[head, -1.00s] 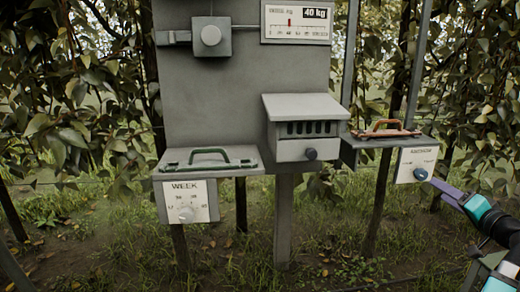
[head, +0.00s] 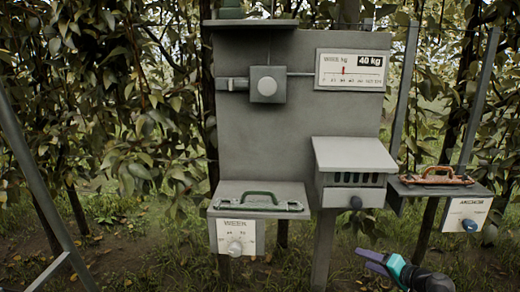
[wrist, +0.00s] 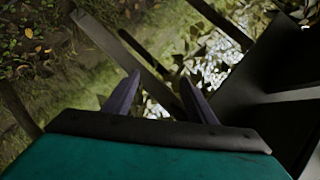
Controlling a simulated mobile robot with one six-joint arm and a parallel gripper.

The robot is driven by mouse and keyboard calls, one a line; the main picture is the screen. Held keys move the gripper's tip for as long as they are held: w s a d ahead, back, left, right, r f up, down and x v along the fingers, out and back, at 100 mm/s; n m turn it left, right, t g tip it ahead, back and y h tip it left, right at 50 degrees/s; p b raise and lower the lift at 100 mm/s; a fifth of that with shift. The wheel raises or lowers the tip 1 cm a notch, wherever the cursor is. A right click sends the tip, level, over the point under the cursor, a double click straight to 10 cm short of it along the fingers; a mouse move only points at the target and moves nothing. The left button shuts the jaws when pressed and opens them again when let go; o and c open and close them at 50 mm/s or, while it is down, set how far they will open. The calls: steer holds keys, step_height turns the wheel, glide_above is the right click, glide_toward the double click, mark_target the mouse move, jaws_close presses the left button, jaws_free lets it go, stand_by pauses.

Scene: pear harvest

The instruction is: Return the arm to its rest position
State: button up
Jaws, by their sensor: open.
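My gripper (head: 374,262) shows at the bottom right of the head view, with purple fingers, a teal body and a dark arm behind it. It is apart from the grey station and lies below the box with the dark knob. In the wrist view my gripper (wrist: 158,97) has its two fingers spread with nothing between them. Grass, leaves and dark posts lie beyond the fingers.
A grey panel (head: 235,125) carries a slider block (head: 267,86) and a 40 kg scale plate (head: 351,70). Below are a WEEK dial (head: 235,248), a green handle (head: 258,200), a slotted box (head: 352,155), an orange-brown handle (head: 440,176) and a blue knob (head: 469,225). Foliage stands behind.

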steer(key=s+a+f+n+g+y+p, duration=0.1)
steer(key=s+a+f+g+p, duration=0.15)
steer(key=a+f, duration=0.4)
steer(key=s+a+f+n+g+y+p, duration=0.1)
steer(key=s+a+f+g+p, duration=0.2)
steer(key=a, duration=0.7)
steer(key=s+a+f+n+g+p, duration=0.2)
steer(key=s+a+f+g+p, duration=0.3)
steer(key=s+a+f, duration=0.45)
steer(key=s+a+f+n+g+h+p, duration=0.1)
steer(key=s+a+f+g+h+p, duration=0.15)
steer(key=s, duration=0.55)
steer(key=s+a+f+n+g+h+p, duration=0.1)
steer(key=s+f+n+g+p, duration=0.15)
steer(key=s, duration=0.55)
steer(key=s+d+f+g+h, duration=0.2)
steer(key=s+d+f+h, duration=0.1)
steer(key=s+d, duration=0.5)
steer(key=shift+d+m+h, duration=0.25)
steer(key=shift+m+h, duration=0.1)
steer(key=shift+h, duration=0.4)
